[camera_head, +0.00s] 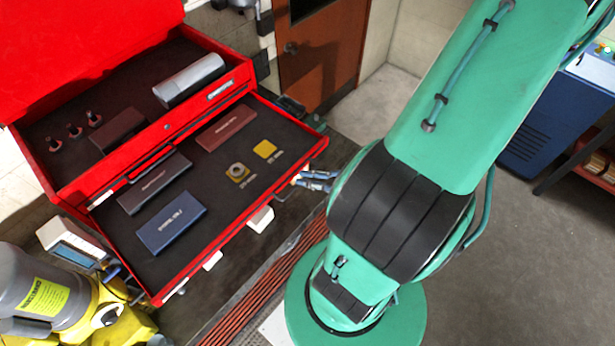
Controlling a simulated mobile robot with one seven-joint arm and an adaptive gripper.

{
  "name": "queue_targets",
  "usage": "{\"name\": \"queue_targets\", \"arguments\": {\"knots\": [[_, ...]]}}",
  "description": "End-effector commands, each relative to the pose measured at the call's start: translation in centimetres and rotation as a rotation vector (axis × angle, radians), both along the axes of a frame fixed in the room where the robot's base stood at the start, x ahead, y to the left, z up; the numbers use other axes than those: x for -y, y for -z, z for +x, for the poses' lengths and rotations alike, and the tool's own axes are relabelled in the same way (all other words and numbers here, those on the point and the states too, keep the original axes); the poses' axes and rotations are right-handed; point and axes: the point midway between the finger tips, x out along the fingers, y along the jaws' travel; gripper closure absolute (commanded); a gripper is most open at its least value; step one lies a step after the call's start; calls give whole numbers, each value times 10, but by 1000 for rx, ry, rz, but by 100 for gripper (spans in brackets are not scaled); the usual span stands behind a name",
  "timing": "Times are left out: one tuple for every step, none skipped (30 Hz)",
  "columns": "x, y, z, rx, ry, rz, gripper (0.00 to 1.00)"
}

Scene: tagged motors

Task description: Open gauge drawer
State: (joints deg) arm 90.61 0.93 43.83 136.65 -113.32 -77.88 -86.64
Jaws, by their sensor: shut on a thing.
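The red gauge drawer (225,248) is pulled out of the red tool chest (160,130). Its dark lining holds a blue case (171,223), a dark grey case (154,184), a reddish-brown case (226,131), a yellow square (265,149) and a round metal piece on a yellow base (237,171). My gripper (301,179) is at the right part of the drawer's front and is shut on it. The exact grip is small and partly hidden by my green arm.
The chest's top tray holds a silver cylinder (190,80), a dark block (118,131) and several small upright pieces (75,131). A yellow and grey motor (60,300) stands at lower left. A blue cabinet (560,125) stands at right. Grey floor (510,270) is clear at lower right.

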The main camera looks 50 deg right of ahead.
Motion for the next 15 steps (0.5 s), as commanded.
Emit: {"name": "queue_targets", "arguments": {"knots": [[2,-4,-1,8,2,0,100],[2,-4,-1,8,2,0,100],[2,-4,-1,8,2,0,100],[2,-4,-2,8,2,0,100],[2,-4,-2,8,2,0,100],[2,-4,-2,8,2,0,100],[2,-4,-2,8,2,0,100],[1,-4,-2,8,2,0,100],[1,-4,-2,8,2,0,100],[1,-4,-2,8,2,0,100],[1,-4,-2,8,2,0,100],[1,-4,-2,8,2,0,100],[1,-4,-1,8,2,0,84],[1,-4,-1,8,2,0,78],[1,-3,-2,7,2,-1,70]]}}
